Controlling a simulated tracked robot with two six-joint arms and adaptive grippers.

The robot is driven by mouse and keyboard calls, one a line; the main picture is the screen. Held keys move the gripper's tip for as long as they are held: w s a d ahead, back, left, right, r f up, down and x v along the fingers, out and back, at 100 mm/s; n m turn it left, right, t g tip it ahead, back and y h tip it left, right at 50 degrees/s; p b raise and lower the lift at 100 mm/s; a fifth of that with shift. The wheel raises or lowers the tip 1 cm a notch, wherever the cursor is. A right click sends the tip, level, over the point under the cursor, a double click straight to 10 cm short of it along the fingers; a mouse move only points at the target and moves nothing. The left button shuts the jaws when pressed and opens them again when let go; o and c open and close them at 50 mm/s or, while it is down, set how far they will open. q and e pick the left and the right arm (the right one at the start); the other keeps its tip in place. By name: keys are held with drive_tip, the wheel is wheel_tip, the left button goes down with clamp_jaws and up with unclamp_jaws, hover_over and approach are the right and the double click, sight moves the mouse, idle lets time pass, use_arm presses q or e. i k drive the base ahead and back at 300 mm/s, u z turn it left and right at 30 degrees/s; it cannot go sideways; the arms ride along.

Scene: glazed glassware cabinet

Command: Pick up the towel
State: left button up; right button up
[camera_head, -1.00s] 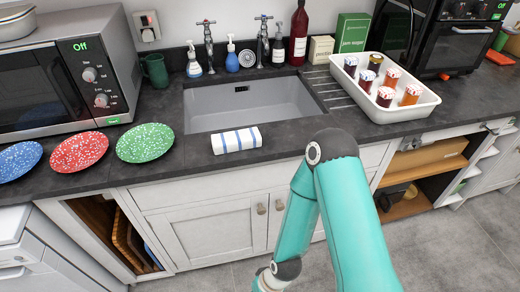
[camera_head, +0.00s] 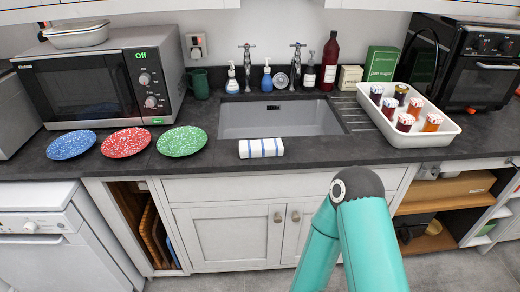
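The towel (camera_head: 261,148) is white with blue stripes and looks folded into a small flat block. It lies on the dark countertop (camera_head: 215,155), at the front edge of the sink (camera_head: 280,119). One teal arm of mine rises from the bottom of the view, right of the towel and in front of the cabinet doors. Its gripper is below the picture. No other arm of mine shows, and neither gripper is in view. Nothing touches or covers the towel.
Green (camera_head: 182,141), red (camera_head: 125,142) and blue (camera_head: 71,145) speckled plates lie left of the towel, before a microwave (camera_head: 95,82). A white tray (camera_head: 408,137) with several jars stands right of the sink. Taps (camera_head: 248,68) and bottles stand behind it.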

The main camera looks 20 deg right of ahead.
sight(251, 148)
drive_tip(key=u, duration=0.05)
drive_tip(key=i, duration=0.9)
drive_tip(key=z, duration=0.1)
